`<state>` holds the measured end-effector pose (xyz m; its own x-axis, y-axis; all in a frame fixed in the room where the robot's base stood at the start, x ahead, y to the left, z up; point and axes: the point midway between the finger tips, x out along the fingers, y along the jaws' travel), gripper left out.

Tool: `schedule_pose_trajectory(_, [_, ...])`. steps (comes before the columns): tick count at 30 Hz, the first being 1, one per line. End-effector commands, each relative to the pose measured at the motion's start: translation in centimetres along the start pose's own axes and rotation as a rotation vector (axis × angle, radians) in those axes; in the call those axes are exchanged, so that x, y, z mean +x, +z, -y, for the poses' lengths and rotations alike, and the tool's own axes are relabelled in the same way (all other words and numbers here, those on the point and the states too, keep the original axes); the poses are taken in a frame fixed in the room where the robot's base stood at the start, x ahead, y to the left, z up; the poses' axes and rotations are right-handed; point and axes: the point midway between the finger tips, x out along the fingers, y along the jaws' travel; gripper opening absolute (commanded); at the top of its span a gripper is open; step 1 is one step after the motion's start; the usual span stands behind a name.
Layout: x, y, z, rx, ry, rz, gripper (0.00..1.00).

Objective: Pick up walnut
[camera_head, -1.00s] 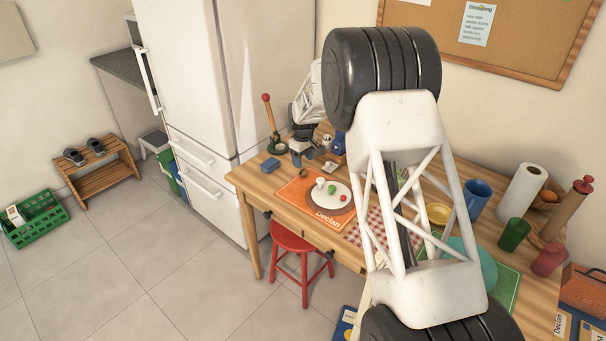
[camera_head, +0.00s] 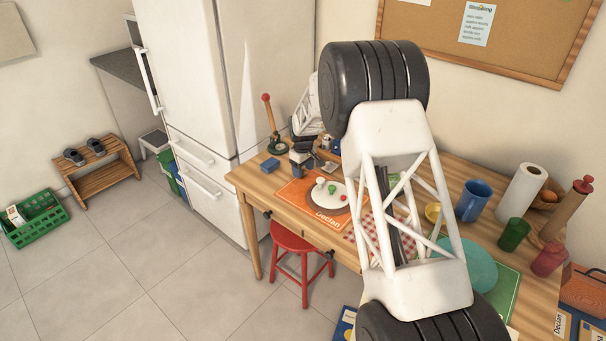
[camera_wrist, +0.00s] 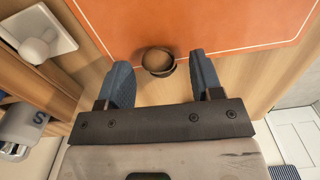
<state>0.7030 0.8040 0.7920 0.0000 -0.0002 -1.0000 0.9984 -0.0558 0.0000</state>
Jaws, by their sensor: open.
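In the wrist view a small round brown thing with a dark rim, which looks like the walnut (camera_wrist: 158,61), lies by the edge of the orange mat (camera_wrist: 200,22). My gripper (camera_wrist: 159,66) is open, with one blue finger on either side of it; I see gaps on both sides and no contact. In the head view my gripper (camera_head: 301,160) is over the table's far left part, behind the orange mat (camera_head: 291,190). I cannot make out the walnut there.
A plate (camera_head: 329,207) with small white, green and red items is on the mat. A blue block (camera_head: 270,165) and a red-knobbed stand (camera_head: 267,110) are near my gripper. In the wrist view a grey cylinder marked S (camera_wrist: 22,125) is at left.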

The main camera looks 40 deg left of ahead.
Motion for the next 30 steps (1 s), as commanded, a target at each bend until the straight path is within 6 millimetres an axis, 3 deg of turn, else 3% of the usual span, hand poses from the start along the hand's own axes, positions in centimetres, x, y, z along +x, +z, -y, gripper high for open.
schedule_pose_trajectory(6, [1.14,-0.01,-0.02,0.000,0.000,0.000,0.60])
schedule_pose_trajectory(22, [1.18,0.00,-0.01,0.000,0.000,0.000,0.60])
schedule_pose_trajectory(23, [1.18,0.00,-0.01,0.000,0.000,0.000,0.58])
schedule_pose_trajectory(30, [1.17,0.00,0.00,0.000,0.000,0.000,0.21])
